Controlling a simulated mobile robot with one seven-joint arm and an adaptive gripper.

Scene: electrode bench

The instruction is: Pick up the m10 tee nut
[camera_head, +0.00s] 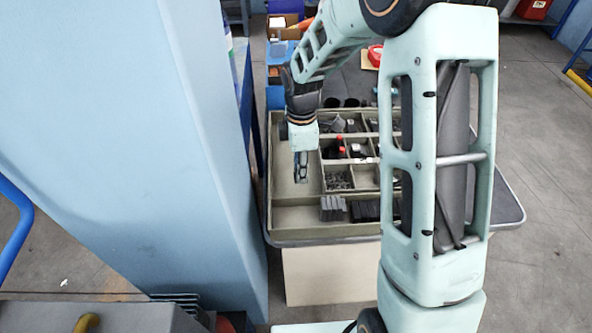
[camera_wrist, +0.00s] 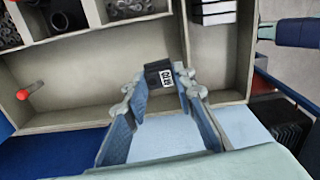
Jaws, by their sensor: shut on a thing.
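My gripper (camera_head: 301,180) is over the bare left compartment of the sectioned tray (camera_head: 284,216). In the wrist view my gripper (camera_wrist: 160,84) has its two fingers on either side of a small black block (camera_wrist: 156,74) with a white printed marker, which I take for the m10 tee nut. The fingers are shut on it near their tips. The block's lower part is hidden. In the head view I cannot make out the block at the fingertips. The wrist view does not clearly show the block's height above the tray floor.
Small dark parts (camera_head: 338,180) fill the neighbouring compartments, and dark blocks (camera_head: 333,207) stand in the front one. A red-tipped item (camera_wrist: 24,94) lies in the tray at left in the wrist view. A blue column (camera_head: 190,130) rises close to the tray's left side.

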